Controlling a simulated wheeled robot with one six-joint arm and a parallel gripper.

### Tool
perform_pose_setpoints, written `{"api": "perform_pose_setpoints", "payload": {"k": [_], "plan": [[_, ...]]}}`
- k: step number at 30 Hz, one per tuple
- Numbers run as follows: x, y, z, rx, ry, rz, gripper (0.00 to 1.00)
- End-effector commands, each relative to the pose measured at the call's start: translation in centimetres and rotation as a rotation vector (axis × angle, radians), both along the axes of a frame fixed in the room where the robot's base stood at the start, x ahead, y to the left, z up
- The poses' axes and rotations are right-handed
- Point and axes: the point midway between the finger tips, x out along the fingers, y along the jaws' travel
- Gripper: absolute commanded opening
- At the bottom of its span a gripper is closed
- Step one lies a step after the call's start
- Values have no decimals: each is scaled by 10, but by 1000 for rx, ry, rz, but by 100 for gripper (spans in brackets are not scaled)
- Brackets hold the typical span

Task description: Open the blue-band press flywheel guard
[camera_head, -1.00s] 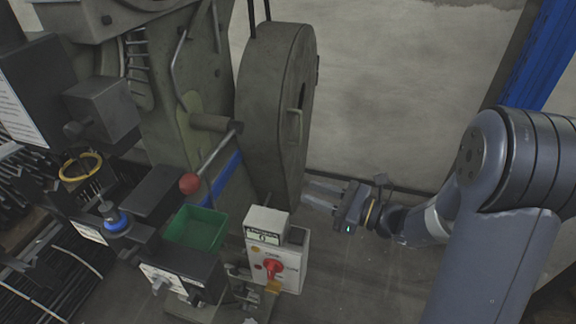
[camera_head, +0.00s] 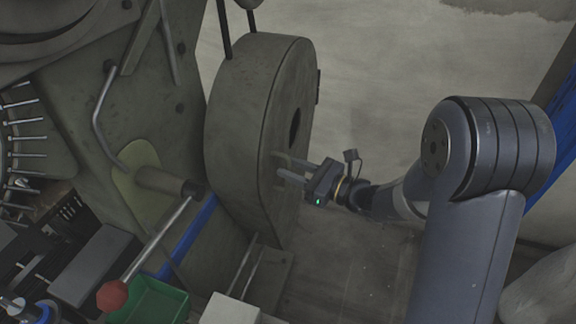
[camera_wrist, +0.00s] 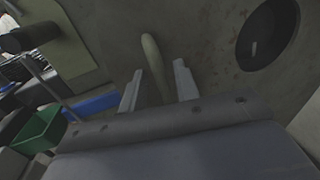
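The flywheel guard (camera_head: 240,130) is a grey-green rounded housing on the right side of the press, which carries a blue band (camera_head: 190,236). The guard appears closed, with a dark round hole (camera_head: 294,126) in its face; the hole also shows in the wrist view (camera_wrist: 266,34). My gripper (camera_head: 282,168) is at the guard's face, below the hole. In the wrist view, a pale bar handle (camera_wrist: 153,62) stands between my two fingers (camera_wrist: 157,86), which are open with a gap visible beside it. In the head view the handle is hard to make out.
A red-knobbed lever (camera_head: 112,295) and a green bin (camera_head: 150,301) stand at the lower left. A pale box top (camera_head: 230,310) is at the bottom edge. A concrete wall lies behind the guard. Floor to the guard's right is clear.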

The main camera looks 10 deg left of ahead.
Motion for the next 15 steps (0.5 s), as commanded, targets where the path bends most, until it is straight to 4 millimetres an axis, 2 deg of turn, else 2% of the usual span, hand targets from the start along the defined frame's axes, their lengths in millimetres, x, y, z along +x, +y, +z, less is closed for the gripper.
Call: {"api": "perform_pose_setpoints", "payload": {"k": [6,14,15], "plan": [[4,14,0,0,0,0,30],[4,15,0,0,0,-1,30],[4,15,0,0,0,-1,28]]}}
